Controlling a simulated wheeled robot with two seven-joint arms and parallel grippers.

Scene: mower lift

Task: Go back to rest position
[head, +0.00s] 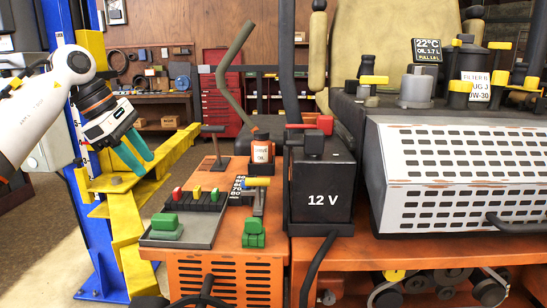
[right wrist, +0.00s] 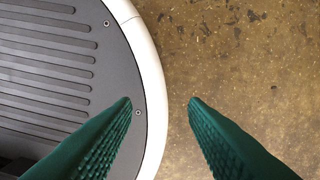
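My left gripper (head: 135,155) comes in from the left in the head view. It has green fingers and hangs in the air by the yellow lift arm, left of the mower. Its two fingers show close together, and I cannot tell how far apart they are. No held thing shows there. My right gripper (right wrist: 160,103) shows only in the right wrist view. Its green ribbed fingers are apart with nothing between them. They point down over the brown floor (right wrist: 240,60) and the rim of a round grey ribbed base with a white edge, which looks like mine.
The orange mower (head: 225,275) fills the middle and right. It carries a black 12 V battery (head: 322,190), a grey tray (head: 185,232) with green blocks and a perforated grille (head: 460,165). A blue post (head: 75,120) with yellow lift arms (head: 130,240) stands left. A red cabinet (head: 222,92) is behind.

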